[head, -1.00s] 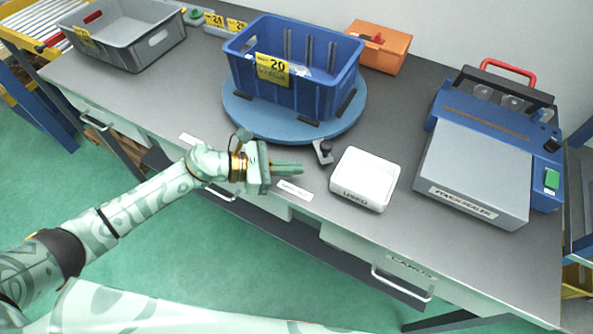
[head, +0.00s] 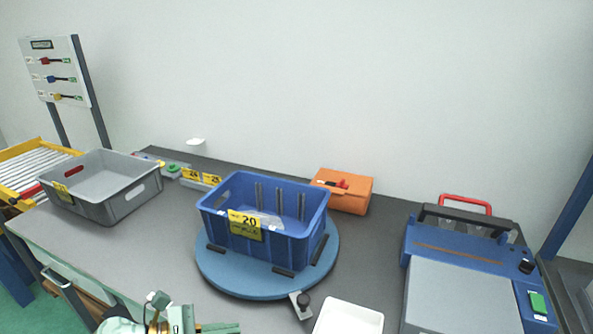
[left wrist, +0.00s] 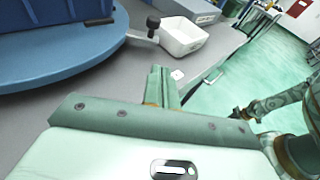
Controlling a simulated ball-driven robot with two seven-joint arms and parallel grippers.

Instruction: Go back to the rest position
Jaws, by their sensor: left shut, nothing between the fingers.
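My left gripper (head: 205,328) shows only in part at the bottom edge of the head view, in front of the blue turntable. In the left wrist view its fingers (left wrist: 160,88) are together with nothing between them, over the grey worktop. The turntable (left wrist: 100,62) and a white tray (left wrist: 183,40) lie beyond the fingers, apart from them. My right gripper is in neither view now. An arm of mine shows at the right of the left wrist view, but no fingers can be made out on it.
A blue crate (head: 290,240) tagged 20 stands on the turntable (head: 225,280). A grey crate (head: 125,205) is at the left, an orange box (head: 345,198) behind, and a blue-grey sealing machine (head: 455,295) at the right. The white tray (head: 348,318) is at the front edge of view.

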